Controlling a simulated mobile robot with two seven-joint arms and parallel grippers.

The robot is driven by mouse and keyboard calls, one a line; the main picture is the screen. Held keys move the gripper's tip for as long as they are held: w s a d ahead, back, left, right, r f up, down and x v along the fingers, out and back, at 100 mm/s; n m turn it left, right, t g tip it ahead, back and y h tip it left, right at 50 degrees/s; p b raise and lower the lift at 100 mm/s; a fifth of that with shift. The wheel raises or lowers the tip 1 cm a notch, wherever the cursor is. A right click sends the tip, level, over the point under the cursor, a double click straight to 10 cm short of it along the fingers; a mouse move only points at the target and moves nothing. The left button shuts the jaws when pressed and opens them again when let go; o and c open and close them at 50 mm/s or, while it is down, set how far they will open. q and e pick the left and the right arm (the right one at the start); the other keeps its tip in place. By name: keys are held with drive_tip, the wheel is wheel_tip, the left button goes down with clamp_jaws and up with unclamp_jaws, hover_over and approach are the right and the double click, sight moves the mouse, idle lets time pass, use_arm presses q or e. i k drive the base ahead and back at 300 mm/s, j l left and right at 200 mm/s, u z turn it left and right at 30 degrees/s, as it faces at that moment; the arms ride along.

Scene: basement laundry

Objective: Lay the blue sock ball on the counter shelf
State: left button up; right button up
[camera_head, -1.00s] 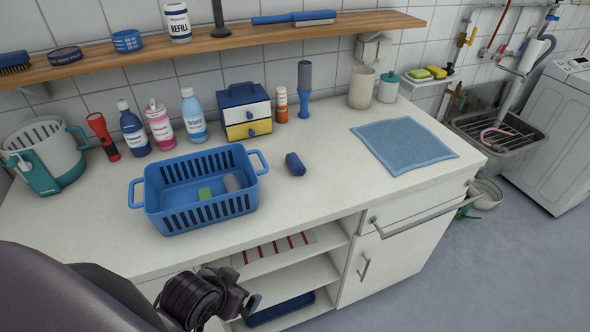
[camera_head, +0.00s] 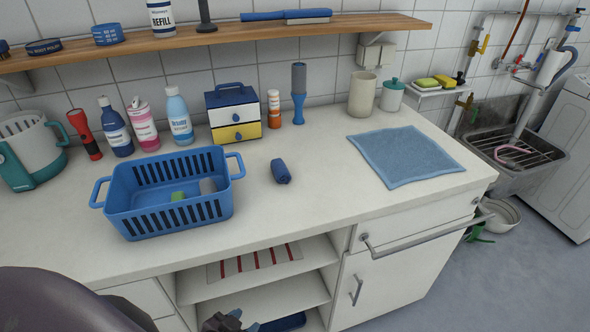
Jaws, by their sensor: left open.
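The blue sock ball (camera_head: 281,171), a small dark blue roll, lies on the white countertop (camera_head: 310,215), right of the blue basket and apart from it. Below the countertop are open shelves (camera_head: 265,300) in the counter; the upper one holds a striped red and white cloth (camera_head: 254,261). My left gripper (camera_head: 240,324) is only partly seen at the bottom edge, in front of the lower shelves, away from the sock ball; it is open. My right gripper is out of view.
A blue basket (camera_head: 170,221) with a green and a grey item inside stands left of the sock ball. A blue cloth (camera_head: 405,155) lies to the right. Bottles and a small drawer box (camera_head: 235,113) line the back. A rail handle (camera_head: 425,240) juts from the counter front.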

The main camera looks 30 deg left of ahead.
sight(355, 21)
drive_tip(key=i+l, duration=0.25)
drive_tip(key=l, duration=0.15)
drive_tip(key=i+l, duration=0.2)
drive_tip(key=l, duration=0.2)
drive_tip(key=l+u, duration=0.1)
drive_tip(key=u, duration=0.25)
drive_tip(key=i+l+u, duration=0.1)
drive_tip(key=u, duration=0.25)
drive_tip(key=l+u, duration=0.15)
drive_tip(key=u, duration=0.2)
